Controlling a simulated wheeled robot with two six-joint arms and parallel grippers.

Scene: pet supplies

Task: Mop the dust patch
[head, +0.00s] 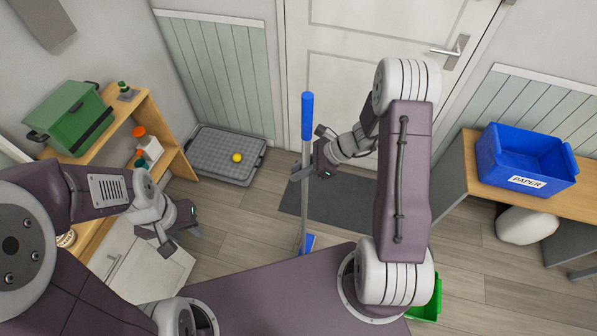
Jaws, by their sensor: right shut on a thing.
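A mop with a blue grip (307,115) and a thin grey pole stands nearly upright in front of the door. Its blue head (306,243) is low near the floor, partly hidden by my body's front edge; I cannot tell whether it touches the floor. My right gripper (301,172) is shut on the mop pole, below the blue grip. My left gripper (182,238) is apart from the mop, near the white cabinet at the left, and looks open and empty. I cannot make out a dust patch in this view.
A dark mat (345,212) lies before the white door (340,60). A grey tray (215,172) with a yellow ball (237,157) is by the wall. Wooden shelves (165,158) stand left; a desk with a blue paper bin (500,165) stands right. A green bin (431,303) is partly hidden.

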